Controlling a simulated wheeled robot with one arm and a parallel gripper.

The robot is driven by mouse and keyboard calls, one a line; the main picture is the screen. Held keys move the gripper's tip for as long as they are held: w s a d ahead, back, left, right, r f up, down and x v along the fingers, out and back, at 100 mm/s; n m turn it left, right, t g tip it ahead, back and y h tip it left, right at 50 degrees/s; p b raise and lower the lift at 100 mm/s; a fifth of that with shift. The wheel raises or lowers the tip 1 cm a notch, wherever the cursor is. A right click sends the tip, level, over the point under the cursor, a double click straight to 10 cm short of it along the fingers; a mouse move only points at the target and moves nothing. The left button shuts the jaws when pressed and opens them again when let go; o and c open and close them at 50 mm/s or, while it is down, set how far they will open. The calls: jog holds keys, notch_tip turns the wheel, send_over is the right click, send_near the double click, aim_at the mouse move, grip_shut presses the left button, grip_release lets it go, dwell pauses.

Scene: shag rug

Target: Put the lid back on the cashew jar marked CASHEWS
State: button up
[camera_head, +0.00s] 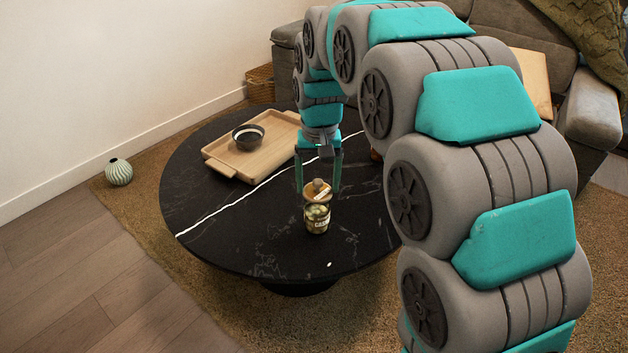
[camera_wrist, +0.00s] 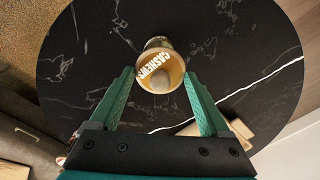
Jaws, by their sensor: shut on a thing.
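The cashew jar (camera_head: 318,222), clear with pale nuts inside and a label of which "CAS" can be read, stands upright on the black round table. The tan wooden lid (camera_head: 313,192) with a round knob is just above the jar's mouth; in the wrist view the lid (camera_wrist: 176,76) shows the word CASHEWS and hides most of the jar (camera_wrist: 157,42). My gripper (camera_head: 319,187) points down with its green fingers on either side of the lid and is shut on it. Whether the lid touches the jar's rim I cannot tell.
The black table (camera_head: 240,235) has free room around the jar. A wooden tray (camera_head: 222,165) with a dark bowl (camera_head: 248,137) sits at its back left. A striped vase (camera_head: 119,172) stands on the floor at left. A sofa (camera_head: 590,105) is behind my arm.

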jog(key=o, duration=1.2)
jog(key=shift+c, duration=0.2)
jog(key=shift+r, duration=0.1)
jog(key=shift+r+p, duration=1.3)
jog(key=shift+r, duration=2.15)
grip_shut()
